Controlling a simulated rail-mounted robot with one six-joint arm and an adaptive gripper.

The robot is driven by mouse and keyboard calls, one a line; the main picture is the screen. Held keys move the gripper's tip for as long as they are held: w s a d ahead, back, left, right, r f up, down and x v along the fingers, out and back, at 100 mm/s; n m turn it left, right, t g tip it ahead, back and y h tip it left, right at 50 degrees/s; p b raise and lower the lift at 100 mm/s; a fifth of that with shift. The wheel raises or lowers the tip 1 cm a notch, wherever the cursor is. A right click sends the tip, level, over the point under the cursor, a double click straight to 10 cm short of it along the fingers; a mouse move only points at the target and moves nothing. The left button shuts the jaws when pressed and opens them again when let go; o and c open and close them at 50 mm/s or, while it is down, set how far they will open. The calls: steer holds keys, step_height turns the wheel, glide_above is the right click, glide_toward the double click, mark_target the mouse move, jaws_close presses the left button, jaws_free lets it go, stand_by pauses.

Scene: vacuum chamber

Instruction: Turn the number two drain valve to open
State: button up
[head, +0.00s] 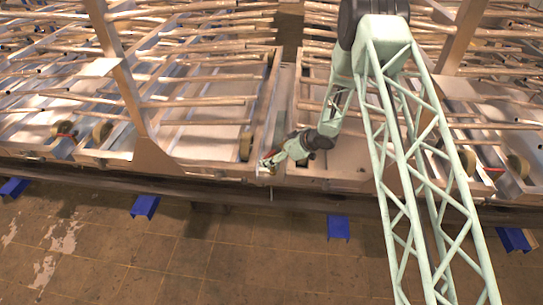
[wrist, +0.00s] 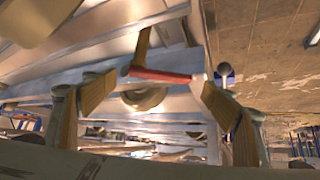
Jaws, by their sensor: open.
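My gripper (wrist: 158,96) is open, with a tan-padded finger at each side of the wrist view. A red valve handle (wrist: 162,76) shows between the two fingers as a short bar, with gaps visible on both sides. How far it lies beyond the fingertips is hard to tell. In the head view my gripper (head: 267,164) is at the front edge of the frame structure, near its middle. It mostly hides the handle there. No number is readable on any valve.
Other red handles show at the far left (head: 66,135) and the right (head: 493,169) of the structure. Round tan parts (head: 246,147) sit inside the bays. Metal rails and pipes (head: 200,102) crowd around. Blue blocks (head: 145,206) stand below the front edge. The tiled floor in front is open.

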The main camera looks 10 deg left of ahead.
steer(key=v, duration=1)
stand_by(0.3)
